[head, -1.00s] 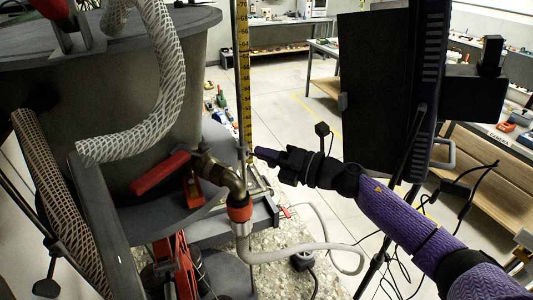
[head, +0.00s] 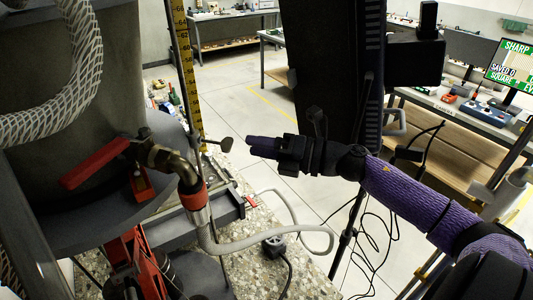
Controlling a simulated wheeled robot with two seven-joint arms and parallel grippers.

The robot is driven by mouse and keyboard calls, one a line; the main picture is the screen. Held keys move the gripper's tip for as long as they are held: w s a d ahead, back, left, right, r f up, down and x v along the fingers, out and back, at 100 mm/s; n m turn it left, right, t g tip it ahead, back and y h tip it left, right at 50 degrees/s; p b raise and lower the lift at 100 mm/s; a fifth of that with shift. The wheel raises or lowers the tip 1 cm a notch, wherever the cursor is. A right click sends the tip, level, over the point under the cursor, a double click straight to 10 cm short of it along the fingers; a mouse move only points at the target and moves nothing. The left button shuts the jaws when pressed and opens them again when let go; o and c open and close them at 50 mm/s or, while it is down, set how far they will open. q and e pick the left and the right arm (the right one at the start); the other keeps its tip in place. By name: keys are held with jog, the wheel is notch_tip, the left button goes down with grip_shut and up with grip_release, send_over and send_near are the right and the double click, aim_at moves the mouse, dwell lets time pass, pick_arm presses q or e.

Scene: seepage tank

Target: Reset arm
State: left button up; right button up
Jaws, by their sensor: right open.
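My right gripper (head: 262,147) comes in from the right on my purple-sleeved arm and points left. It is open, and I see nothing between its fingers. It stands apart from the tank fittings, to the right of the yellow measuring scale (head: 186,70) and of a small dark knob (head: 226,145) on a rod. The brass valve (head: 178,165) with its red lever (head: 95,163) is further left, on the side of the grey tank (head: 50,80). My left gripper is not in view.
A pale hose (head: 260,246) curves from the valve outlet over the pebbled surface (head: 240,270). A tall dark panel (head: 325,70) stands behind my right arm, with cables hanging below. Workbenches (head: 480,125) line the room. Open floor (head: 225,90) shows between scale and panel.

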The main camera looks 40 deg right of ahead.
jog(key=shift+v, duration=0.95)
